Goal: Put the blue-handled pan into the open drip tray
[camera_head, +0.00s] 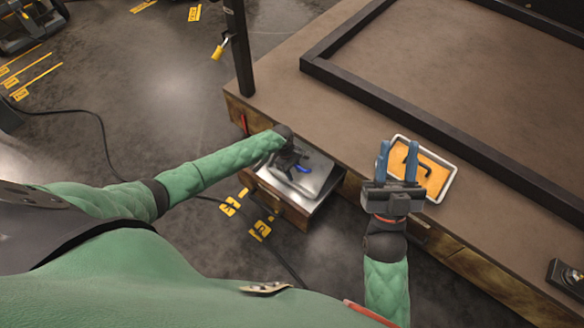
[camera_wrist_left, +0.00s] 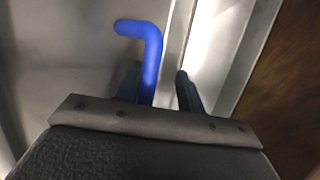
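The open drip tray (camera_head: 325,180) is a grey metal tray pulled out from the bench front, below its top. The blue handle of the pan (camera_head: 303,169) shows over this tray; the pan's body cannot be told apart from the grey metal. In the left wrist view the blue handle (camera_wrist_left: 150,45) is a bent rod over grey metal. My left gripper (camera_head: 291,160) is low over the tray. Its fingers (camera_wrist_left: 160,88) are apart, with the handle's lower end near the left finger and a gap to the right one. My right gripper (camera_head: 398,160) is open and empty above the bench edge.
A white-rimmed tray with an orange inside (camera_head: 436,177) and a black bent handle lies on the bench top (camera_head: 310,95), beside my right gripper. A dark raised frame (camera_head: 400,105) lies behind it. A dark post (camera_head: 238,50) stands at the bench corner. A cable (camera_head: 105,140) crosses the floor.

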